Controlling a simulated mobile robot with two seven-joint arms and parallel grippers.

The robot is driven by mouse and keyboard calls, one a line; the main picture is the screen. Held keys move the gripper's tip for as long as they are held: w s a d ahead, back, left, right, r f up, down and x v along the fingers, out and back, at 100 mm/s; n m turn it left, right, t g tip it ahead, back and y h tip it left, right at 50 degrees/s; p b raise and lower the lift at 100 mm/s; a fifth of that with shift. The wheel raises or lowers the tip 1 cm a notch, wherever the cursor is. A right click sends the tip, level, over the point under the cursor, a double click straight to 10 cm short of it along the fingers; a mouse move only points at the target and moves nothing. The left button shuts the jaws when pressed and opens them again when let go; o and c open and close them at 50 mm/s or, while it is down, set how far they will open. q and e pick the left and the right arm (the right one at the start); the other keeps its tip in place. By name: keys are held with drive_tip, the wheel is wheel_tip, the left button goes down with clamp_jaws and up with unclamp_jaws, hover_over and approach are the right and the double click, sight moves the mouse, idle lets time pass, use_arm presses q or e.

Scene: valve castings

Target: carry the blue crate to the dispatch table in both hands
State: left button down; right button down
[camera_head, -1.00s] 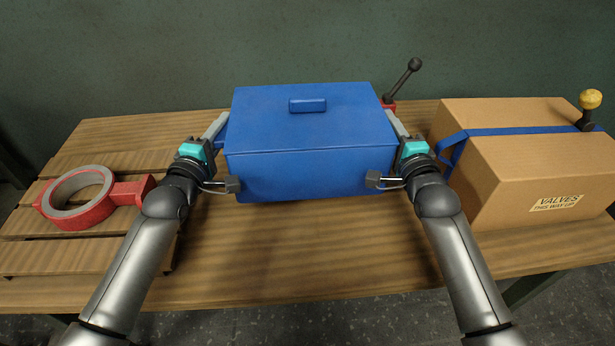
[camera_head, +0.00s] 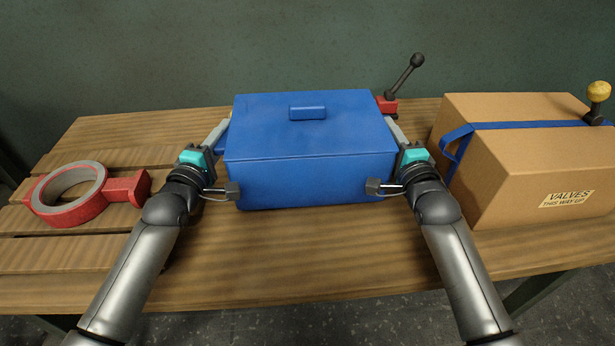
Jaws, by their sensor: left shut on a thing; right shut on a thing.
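The blue crate (camera_head: 310,180) is in the middle of the head view, upright over the wooden table (camera_head: 330,260), its blue lid shut. I cannot tell whether its underside touches the table. My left gripper (camera_head: 218,134) is shut at the crate's left side. My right gripper (camera_head: 394,130) is shut at its right side, at about the same height. The crate walls hide most of the fingertips and what they grip. Nothing in view marks this table as the dispatch table.
A red tape roll (camera_head: 68,215) with a red holder lies on wooden slats at the left. A carton marked "VALVES" (camera_head: 500,190) with a blue strap stands close on the right. A red-based lever (camera_head: 388,106) stands behind the crate's right back corner. The table's front middle is clear.

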use_arm(q)
drive_tip(key=shift+f+b, duration=0.55)
drive_tip(key=shift+b, duration=0.1)
use_arm(e)
drive_tip(key=shift+f, duration=0.55)
use_arm(q)
drive_tip(key=c, duration=1.2)
unclamp_jaws()
drive_tip(key=shift+f, duration=0.25)
use_arm(e)
drive_tip(key=c, duration=1.2)
unclamp_jaws()
drive_tip(key=shift+f, duration=0.2)
use_arm(q)
drive_tip(key=o, duration=0.4)
drive_tip(key=shift+r, duration=0.1)
use_arm(e)
drive_tip(key=o, duration=0.4)
use_arm(q)
drive_tip(key=shift+o, duration=0.2)
use_arm(e)
drive_tip(key=shift+o, duration=0.2)
